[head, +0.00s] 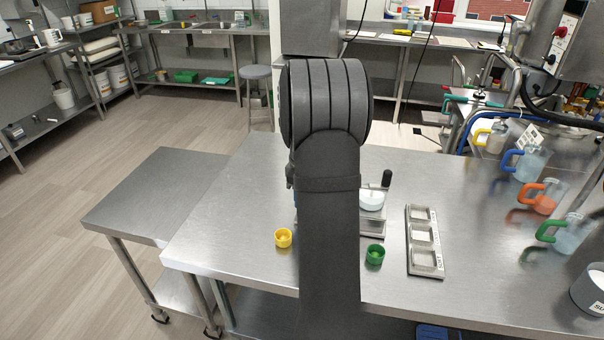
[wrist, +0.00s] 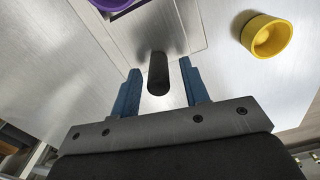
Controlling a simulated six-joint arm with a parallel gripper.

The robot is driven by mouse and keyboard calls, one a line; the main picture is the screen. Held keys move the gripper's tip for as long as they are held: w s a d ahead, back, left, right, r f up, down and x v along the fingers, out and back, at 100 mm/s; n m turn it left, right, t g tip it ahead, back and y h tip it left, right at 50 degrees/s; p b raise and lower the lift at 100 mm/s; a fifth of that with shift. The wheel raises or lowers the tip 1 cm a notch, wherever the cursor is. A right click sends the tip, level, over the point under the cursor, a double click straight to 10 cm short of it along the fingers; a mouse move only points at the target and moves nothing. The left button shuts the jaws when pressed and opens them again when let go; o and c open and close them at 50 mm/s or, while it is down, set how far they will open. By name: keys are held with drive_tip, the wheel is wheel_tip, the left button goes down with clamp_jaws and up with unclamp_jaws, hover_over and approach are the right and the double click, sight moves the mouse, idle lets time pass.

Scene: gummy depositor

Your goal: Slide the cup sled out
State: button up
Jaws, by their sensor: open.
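In the wrist view, my gripper (wrist: 159,68) is open, with its two blue fingers on either side of a dark upright handle (wrist: 158,74). Gaps show between the handle and both fingers. The handle stands over a flat grey metal plate (wrist: 182,20), which looks like the cup sled. In the head view, my arm hides my gripper and most of the depositor. Part of the depositor (head: 373,225) shows right of the arm, with a pale round vessel (head: 371,200) and a black knob (head: 386,178).
A yellow cup (head: 283,238) stands left of my arm, also in the wrist view (wrist: 267,36). A green cup (head: 375,254) and a three-pocket tray (head: 424,241) are to the right. A purple object (wrist: 110,3) shows at the wrist view's top edge. Several handled jugs stand far right.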

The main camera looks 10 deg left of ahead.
wheel_tip(320, 180, up, 17)
drive_tip(key=shift+f, duration=0.2)
idle(0.3)
wheel_tip(320, 180, down, 18)
drive_tip(key=shift+r, duration=0.2)
idle(0.4)
drive_tip(key=shift+r, duration=0.2)
